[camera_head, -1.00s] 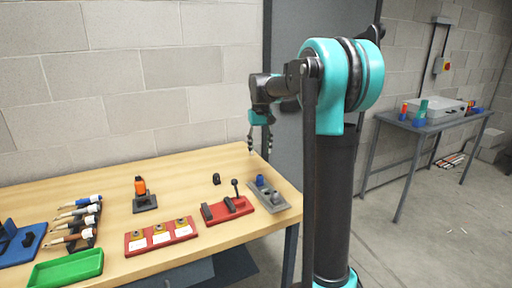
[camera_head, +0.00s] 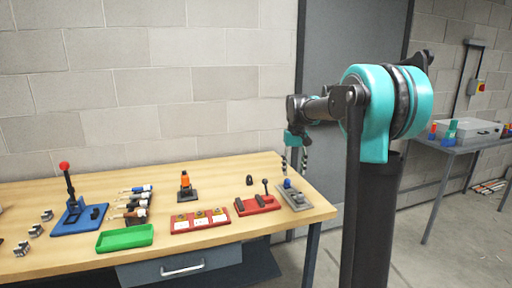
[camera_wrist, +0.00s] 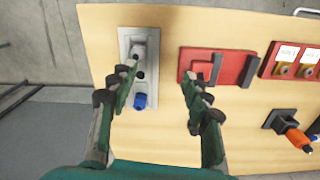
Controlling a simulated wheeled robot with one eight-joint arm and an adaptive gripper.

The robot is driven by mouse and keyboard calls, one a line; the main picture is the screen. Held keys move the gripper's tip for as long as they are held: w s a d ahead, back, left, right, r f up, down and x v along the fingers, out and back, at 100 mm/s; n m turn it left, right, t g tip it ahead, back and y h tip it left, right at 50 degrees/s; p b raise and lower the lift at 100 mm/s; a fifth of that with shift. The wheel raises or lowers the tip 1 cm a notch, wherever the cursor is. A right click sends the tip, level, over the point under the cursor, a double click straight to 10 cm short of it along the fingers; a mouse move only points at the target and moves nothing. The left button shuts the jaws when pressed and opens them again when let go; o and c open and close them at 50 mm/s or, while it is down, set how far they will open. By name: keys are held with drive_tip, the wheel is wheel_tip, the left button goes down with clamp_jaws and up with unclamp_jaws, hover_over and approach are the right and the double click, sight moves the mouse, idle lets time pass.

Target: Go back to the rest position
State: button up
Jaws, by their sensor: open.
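My gripper (camera_head: 295,160) hangs from the teal and black arm above the right end of the wooden workbench (camera_head: 60,262). In the wrist view its two fingers (camera_wrist: 160,92) are spread apart with nothing held between them. Below it is a grey plate (camera_head: 297,202) with a blue knob (camera_head: 287,183); the plate also shows in the wrist view (camera_wrist: 130,42). The gripper is apart from the bench top. The red base with a lever (camera_head: 258,205) lies just left of the grey plate.
Along the bench are a red board with cards (camera_head: 201,220), an orange part on a dark stand (camera_head: 185,183), a green tray (camera_head: 126,238) and a blue base with a red-knobbed lever (camera_head: 80,219). A second table (camera_head: 448,146) stands at the right, bare floor between.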

drive_tip(key=s+d+f+t, duration=0.1)
drive_tip(key=s+f, duration=0.6)
drive_tip(key=s, duration=0.3)
drive_tip(key=s+d+f+m+t, duration=0.1)
drive_tip(key=s+d+f, duration=0.1)
drive_tip(key=s+f, duration=0.4)
drive_tip(key=s+d+f+t, duration=0.1)
drive_tip(key=s+f, duration=0.6)
drive_tip(key=s, duration=0.7)
drive_tip(key=shift+d+f+m+t, duration=0.25)
drive_tip(key=shift+f+m+t, duration=0.05)
drive_tip(key=shift+t, duration=0.3)
